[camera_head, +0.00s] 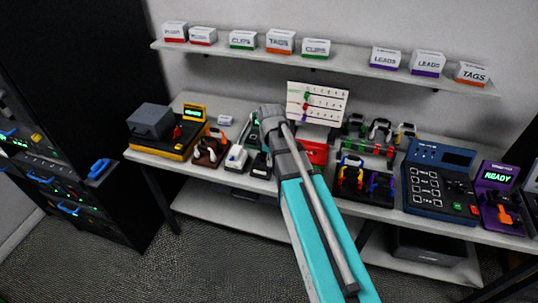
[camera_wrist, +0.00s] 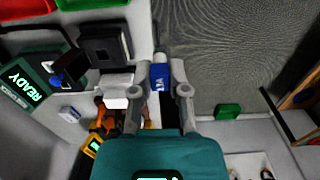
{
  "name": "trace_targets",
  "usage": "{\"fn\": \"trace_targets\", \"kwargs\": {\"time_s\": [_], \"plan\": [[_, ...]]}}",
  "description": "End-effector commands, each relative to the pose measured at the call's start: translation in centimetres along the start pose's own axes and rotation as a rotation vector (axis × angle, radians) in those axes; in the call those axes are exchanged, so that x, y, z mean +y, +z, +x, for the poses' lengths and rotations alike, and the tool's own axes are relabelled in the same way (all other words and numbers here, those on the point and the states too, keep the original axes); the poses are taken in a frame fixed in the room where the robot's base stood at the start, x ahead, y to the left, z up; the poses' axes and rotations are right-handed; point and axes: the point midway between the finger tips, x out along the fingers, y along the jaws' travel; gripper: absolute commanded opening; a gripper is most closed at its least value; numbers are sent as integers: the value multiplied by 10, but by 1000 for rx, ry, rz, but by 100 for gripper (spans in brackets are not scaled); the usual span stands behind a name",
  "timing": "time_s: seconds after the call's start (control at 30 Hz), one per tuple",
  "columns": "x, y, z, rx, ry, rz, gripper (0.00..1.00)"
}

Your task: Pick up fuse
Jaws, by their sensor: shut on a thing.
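The fuse (camera_wrist: 160,76) is a small blue cylinder with a pale cap and white lettering, seen in the wrist view at top centre. My gripper (camera_wrist: 159,70) has its two grey fingers closed on either side of it, and the fuse sits between the fingertips. In the head view my teal arm reaches over the middle of the table; the fingertips and the fuse are hidden there behind the wrist.
The table (camera_head: 150,156) is crowded with devices: a yellow-and-black station (camera_head: 170,131) at left, a dark blue keypad unit (camera_head: 440,185) and a purple READY unit (camera_head: 496,190) at right. A wall shelf (camera_head: 345,67) with labelled boxes runs above. A white chart (camera_head: 317,103) stands behind my wrist.

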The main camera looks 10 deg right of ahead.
Motion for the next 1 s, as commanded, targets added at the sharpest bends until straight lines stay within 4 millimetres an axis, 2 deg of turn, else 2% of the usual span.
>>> {"fn": "trace_targets", "kwargs": {"time_s": [0.67,1.0], "plan": [[-1,0,-1,0,0,0,0],[-1,0,-14,0,0,0,0]]}}
